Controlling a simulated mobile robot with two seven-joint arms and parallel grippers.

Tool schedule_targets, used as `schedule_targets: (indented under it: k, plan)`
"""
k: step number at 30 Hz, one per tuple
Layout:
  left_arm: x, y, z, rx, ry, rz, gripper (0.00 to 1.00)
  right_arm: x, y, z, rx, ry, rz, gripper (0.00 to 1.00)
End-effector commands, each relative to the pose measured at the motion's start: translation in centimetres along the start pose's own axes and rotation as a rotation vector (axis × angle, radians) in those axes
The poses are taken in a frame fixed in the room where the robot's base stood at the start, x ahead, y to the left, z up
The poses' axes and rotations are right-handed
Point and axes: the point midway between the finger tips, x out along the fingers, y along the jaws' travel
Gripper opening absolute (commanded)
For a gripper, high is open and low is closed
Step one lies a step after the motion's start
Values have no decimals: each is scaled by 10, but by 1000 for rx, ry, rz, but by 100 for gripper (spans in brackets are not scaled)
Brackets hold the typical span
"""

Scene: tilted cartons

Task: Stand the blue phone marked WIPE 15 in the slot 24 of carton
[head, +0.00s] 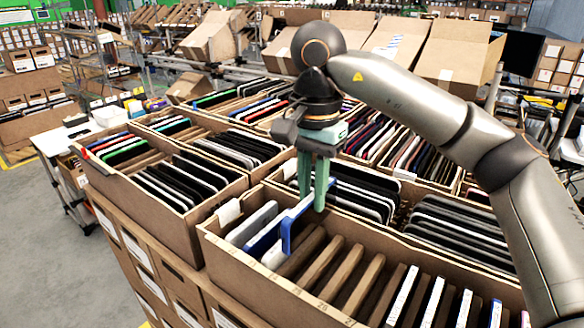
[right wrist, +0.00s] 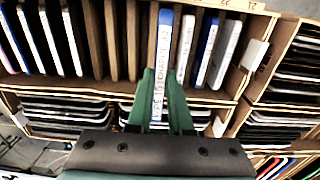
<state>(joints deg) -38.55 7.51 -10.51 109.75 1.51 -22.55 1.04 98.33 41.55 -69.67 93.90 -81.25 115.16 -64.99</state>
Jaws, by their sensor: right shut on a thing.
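My right gripper (head: 312,203) is shut on a slim blue phone (head: 287,236), held by its upper edge over the front carton. In the right wrist view the phone (right wrist: 160,72) shows edge-on between the green fingers, with a white label that reads WIPE 15. Its lower part is hidden, so I cannot tell how deep it sits. The carton (head: 222,245) is tilted and has brown dividers (head: 340,270) with empty slots. Small slot numbers run along its rim; I cannot clearly read 24. My left gripper is not in view.
Beside the held phone stand several grey, white and blue phones (right wrist: 207,45). Phones with white labels (head: 402,293) fill the carton's other end. Neighbouring cartons (head: 190,220) full of dark phones lie close behind and to the left.

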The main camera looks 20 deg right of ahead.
Motion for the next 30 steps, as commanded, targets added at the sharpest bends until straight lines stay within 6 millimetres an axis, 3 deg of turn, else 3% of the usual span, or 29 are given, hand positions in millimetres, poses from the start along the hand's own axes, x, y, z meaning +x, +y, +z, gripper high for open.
schedule_targets:
  k: [11, 30]
  plan:
    - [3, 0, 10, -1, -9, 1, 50, 12, 0, 0, -1, -1, -1, 0]
    - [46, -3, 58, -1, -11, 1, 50, 93, 0, 0, 0, -1, 0, 0]
